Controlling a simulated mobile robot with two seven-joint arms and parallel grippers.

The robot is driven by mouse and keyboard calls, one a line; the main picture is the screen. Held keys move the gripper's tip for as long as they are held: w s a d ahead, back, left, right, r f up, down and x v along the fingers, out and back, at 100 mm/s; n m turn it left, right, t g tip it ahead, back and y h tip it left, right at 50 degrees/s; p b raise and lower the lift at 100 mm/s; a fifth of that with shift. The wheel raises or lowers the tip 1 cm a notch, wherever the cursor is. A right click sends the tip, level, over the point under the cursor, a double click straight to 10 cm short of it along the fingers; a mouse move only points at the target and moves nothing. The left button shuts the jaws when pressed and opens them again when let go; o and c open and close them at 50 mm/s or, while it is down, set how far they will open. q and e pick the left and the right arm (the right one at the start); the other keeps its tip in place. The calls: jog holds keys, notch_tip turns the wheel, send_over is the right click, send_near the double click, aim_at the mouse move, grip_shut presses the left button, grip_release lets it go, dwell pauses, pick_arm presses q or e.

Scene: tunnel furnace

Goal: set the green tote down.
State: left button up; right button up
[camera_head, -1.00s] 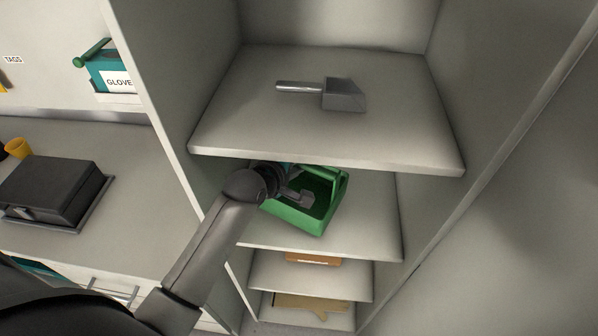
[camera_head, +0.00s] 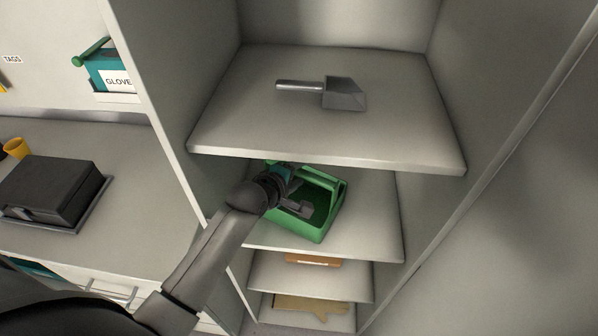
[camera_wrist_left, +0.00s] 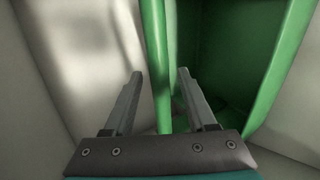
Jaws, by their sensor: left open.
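The green tote (camera_head: 309,236) sits on the second shelf of the cabinet, below the top shelf. It looks upright, turned at an angle to the shelf edge, with its open top facing up. In the left wrist view the gripper (camera_wrist_left: 160,85) is open, one finger on each side of a green bar or wall of the tote (camera_wrist_left: 157,60). A gap shows between the fingers and the green part. My arm hides part of the tote's left side. My right gripper is not in view.
The top shelf (camera_head: 240,120) holds a metal scoop (camera_head: 343,94). Lower shelves hold a brown item (camera_head: 313,259) and a tan flat item (camera_head: 312,304). A dark case (camera_head: 45,190) and yellow cup (camera_head: 17,148) stand on the left counter. The shelf right of the tote (camera_head: 375,225) is free.

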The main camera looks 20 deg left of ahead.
pick_arm(q)
jog(key=shift+r, duration=0.15)
jog(key=p+v, duration=0.2)
jog(key=v, duration=1)
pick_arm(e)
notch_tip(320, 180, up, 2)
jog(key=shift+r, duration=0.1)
